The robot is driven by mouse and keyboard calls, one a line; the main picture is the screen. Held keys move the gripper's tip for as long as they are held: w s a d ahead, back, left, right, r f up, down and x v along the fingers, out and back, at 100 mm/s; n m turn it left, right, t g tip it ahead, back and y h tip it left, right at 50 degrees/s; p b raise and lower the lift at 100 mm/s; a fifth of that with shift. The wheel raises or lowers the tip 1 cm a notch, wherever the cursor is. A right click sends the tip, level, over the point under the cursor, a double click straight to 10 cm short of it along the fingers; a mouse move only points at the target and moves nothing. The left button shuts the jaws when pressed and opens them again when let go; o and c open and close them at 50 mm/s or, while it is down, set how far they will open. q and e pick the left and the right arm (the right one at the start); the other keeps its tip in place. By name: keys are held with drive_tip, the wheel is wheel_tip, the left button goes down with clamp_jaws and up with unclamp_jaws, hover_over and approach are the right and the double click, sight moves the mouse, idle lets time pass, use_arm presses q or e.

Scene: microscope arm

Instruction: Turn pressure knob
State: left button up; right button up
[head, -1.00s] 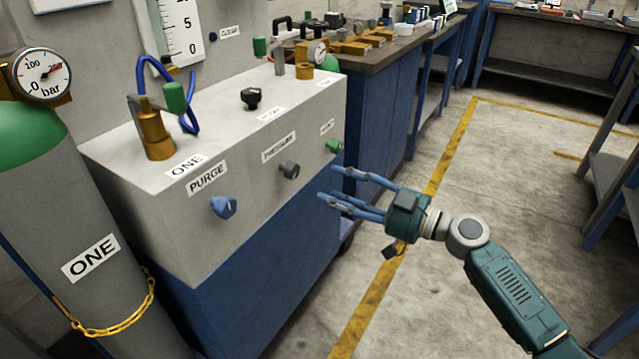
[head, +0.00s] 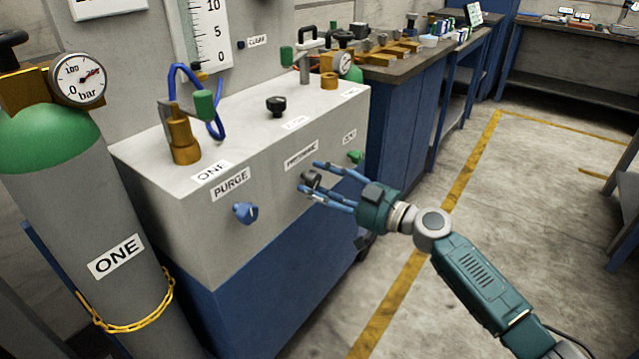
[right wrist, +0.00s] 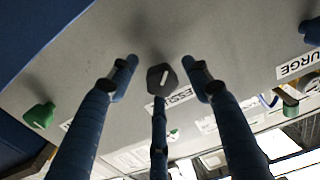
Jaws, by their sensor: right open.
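The dark grey pressure knob (head: 311,179) sits on the front face of the grey panel box (head: 190,240), below the PRESSURE label (head: 301,157). My right gripper (head: 322,178) is open, with its blue fingers spread around the knob. In the right wrist view the knob (right wrist: 161,79) shows a white mark and lies between the spread fingertips of the gripper (right wrist: 160,80). The fingers appear apart from it, though contact of the lower middle finger cannot be told. My left gripper is not in view.
A blue purge knob (head: 245,213) is left of the pressure knob and a green knob (head: 355,157) is right of it. A grey cylinder (head: 95,225) marked ONE stands at the left. Open floor (head: 470,240) lies to the right.

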drive_tip(key=shift+f, duration=0.1)
drive_tip(key=c, duration=1.1)
